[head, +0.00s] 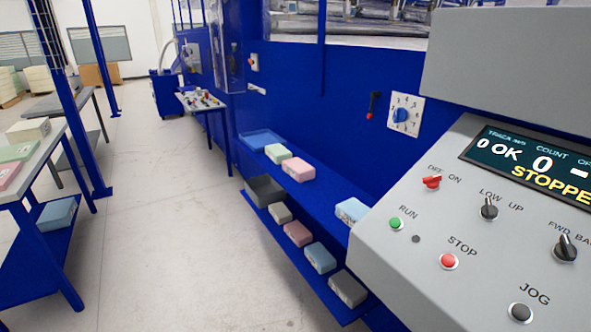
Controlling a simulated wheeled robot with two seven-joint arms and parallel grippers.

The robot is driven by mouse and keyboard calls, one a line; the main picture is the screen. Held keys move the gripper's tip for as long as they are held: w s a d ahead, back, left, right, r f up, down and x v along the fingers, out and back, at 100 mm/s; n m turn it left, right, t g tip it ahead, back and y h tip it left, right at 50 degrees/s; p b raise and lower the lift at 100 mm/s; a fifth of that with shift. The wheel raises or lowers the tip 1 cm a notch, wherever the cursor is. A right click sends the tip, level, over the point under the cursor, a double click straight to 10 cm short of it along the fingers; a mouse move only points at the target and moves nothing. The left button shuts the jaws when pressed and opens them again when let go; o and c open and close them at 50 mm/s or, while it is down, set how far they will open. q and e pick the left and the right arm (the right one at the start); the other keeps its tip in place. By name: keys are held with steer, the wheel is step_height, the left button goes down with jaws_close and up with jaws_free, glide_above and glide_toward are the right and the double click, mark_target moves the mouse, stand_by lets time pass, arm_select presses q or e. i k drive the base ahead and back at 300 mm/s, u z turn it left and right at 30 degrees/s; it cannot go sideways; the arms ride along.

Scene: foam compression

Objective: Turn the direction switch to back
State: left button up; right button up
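The direction switch (565,248) is a black knob at the right edge of the grey control panel (400,262). Its label above reads "FWD BA", cut off by the picture's edge. The knob's pointer looks roughly upright; I cannot tell exactly which label it points at. Neither of my grippers is in the head view.
The panel also has a red off/on switch (432,182), a black low/up knob (489,208), a green run button (396,223), a red stop button (448,261) and a black jog button (521,312). The display (535,160) reads "STOPPE", cut off. Floor (180,230) lies clear at left.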

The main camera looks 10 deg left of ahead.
mark_target(564, 250)
steer(key=u, duration=1.8)
steer(key=k, duration=2.8)
steer(key=z, duration=1.9)
steer(key=i, duration=0.55)
steer(key=u, duration=0.1)
